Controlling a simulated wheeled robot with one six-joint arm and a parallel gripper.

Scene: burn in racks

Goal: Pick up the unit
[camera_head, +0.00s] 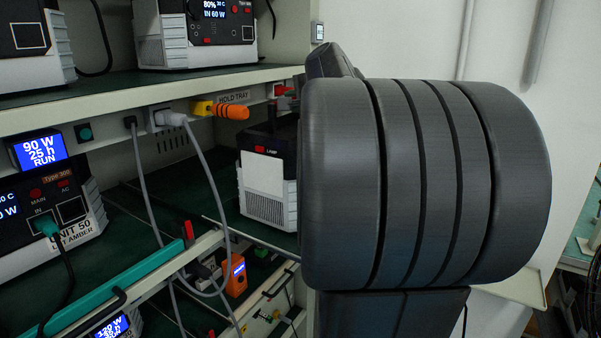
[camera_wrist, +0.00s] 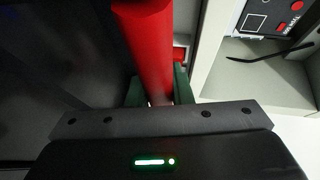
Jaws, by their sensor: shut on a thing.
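In the head view a white and black unit (camera_head: 267,185) with a red button marked LAMP stands on the dark green shelf, its right side hidden behind my arm. My gripper is hidden there too. In the wrist view my gripper (camera_wrist: 158,92) is shut on a thick red handle (camera_wrist: 145,45), with a green finger on each side. What the handle belongs to cannot be told from this view.
Another unit (camera_head: 45,215) with a teal plug stands at the left. Grey cables (camera_head: 215,185) hang from a socket. A teal rail (camera_head: 120,285) crosses the lower front.

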